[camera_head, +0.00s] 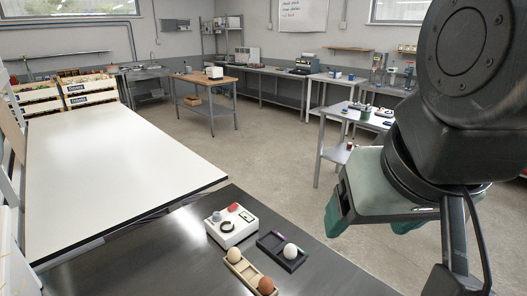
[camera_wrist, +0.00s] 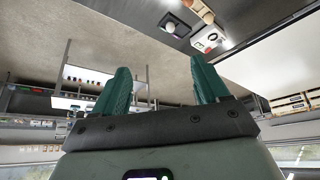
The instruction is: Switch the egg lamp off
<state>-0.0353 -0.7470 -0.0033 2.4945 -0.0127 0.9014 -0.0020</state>
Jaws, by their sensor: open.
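A white box (camera_head: 232,227), which looks like the egg lamp, stands on the dark metal bench. Its top has a red part, a small round grey part and a green-edged display; whether it is lit I cannot tell. It also shows in the wrist view (camera_wrist: 208,41), near the top. My gripper (camera_head: 370,229) is open and empty, with green fingers, well to the right of the box and apart from it. In the wrist view my gripper (camera_wrist: 161,75) points away from the bench.
A black tray (camera_head: 270,241) with a white egg (camera_head: 290,251) lies right of the box. A wooden holder (camera_head: 243,271) with a white egg (camera_head: 235,255) and a brown egg (camera_head: 266,285) is in front. A white table (camera_head: 110,170) lies left. The bench's right side is clear.

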